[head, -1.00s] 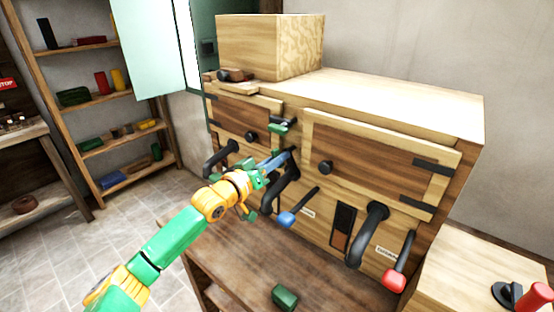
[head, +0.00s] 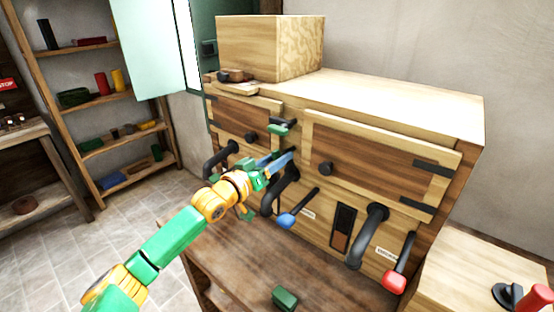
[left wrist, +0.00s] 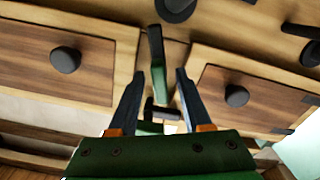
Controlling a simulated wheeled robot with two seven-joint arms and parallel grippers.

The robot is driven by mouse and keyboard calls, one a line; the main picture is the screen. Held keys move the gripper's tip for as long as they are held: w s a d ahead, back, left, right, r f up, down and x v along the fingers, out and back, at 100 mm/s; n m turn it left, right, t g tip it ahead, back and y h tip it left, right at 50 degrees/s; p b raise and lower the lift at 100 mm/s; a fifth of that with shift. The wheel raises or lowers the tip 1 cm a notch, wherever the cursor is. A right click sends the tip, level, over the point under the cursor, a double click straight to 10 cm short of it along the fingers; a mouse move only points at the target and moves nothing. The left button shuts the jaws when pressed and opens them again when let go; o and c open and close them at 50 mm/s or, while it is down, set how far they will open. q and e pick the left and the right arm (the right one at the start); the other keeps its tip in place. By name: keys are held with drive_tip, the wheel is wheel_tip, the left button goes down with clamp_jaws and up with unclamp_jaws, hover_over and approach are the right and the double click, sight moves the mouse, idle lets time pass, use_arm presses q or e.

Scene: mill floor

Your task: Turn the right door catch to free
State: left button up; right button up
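The wooden cabinet front has a left door (head: 238,117) and a right door (head: 375,160), each with a round black knob. A catch with a green end (head: 280,127) sits on the strip between the doors. In the left wrist view, turned about upside down, an upright dark catch bar with a green face (left wrist: 157,60) stands between the doors. A second, crosswise catch (left wrist: 155,114) shows below it. I cannot tell for sure which catch serves the right door. My left gripper (head: 291,156) is open, its fingertips (left wrist: 160,72) apart on either side of the upright bar. My right gripper is out of view.
Curved black handles (head: 367,237) jut out below the doors, with a blue-ended lever (head: 287,219) and a red-ended lever (head: 395,281) beside them. A green block (head: 285,298) lies on the low wooden shelf. A wooden box (head: 262,48) stands on top.

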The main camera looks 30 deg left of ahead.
use_arm(q)
drive_tip(key=shift+s+f, duration=0.25)
drive_tip(key=shift+s, duration=0.3)
drive_tip(key=s+b, duration=0.2)
drive_tip(key=s, duration=0.4)
drive_tip(key=shift+a+r, duration=0.2)
drive_tip(key=shift+a, duration=0.05)
